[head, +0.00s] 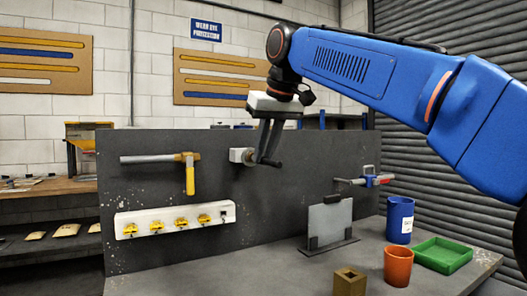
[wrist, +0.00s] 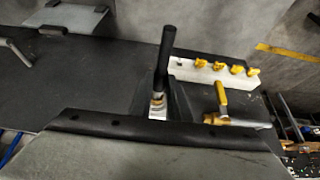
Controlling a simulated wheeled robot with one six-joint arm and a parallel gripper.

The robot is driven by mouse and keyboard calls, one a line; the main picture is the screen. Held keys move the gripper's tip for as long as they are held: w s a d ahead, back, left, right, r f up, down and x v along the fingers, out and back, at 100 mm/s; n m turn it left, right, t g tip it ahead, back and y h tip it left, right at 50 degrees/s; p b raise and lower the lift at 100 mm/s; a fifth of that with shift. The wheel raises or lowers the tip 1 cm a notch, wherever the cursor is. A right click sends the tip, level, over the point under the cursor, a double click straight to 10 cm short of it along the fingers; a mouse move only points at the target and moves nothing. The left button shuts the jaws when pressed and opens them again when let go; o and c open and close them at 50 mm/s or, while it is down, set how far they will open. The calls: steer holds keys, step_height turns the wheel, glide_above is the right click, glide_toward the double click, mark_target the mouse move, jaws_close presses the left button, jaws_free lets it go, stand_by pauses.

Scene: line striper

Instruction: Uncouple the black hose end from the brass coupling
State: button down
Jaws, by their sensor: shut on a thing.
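My gripper (head: 266,160) points down in front of the upright dark panel. Its fingers are shut on the black hose end (wrist: 168,45), a straight black rod in the wrist view. In the head view the tip of the hose end (head: 274,163) sticks out to the right of the fingers. The brass coupling (wrist: 157,99) shows as a small brass patch at the base of the hose end, by a light grey block (wrist: 157,113). That block also shows on the panel in the head view (head: 237,155). In the head view the fingers hide the coupling; I cannot tell whether hose end and coupling are still joined.
A yellow-handled brass valve on a pipe (head: 189,175) is left of the gripper. Below it is a white strip with yellow knobs (head: 175,220). A grey plate in a stand (head: 329,222), blue cup (head: 399,218), orange cup (head: 397,266) and green tray (head: 443,256) stand right.

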steer(key=shift+s+d, duration=0.35)
steer(key=shift+s, duration=0.45)
steer(key=shift+s+d, duration=0.3)
steer(key=shift+s, duration=0.45)
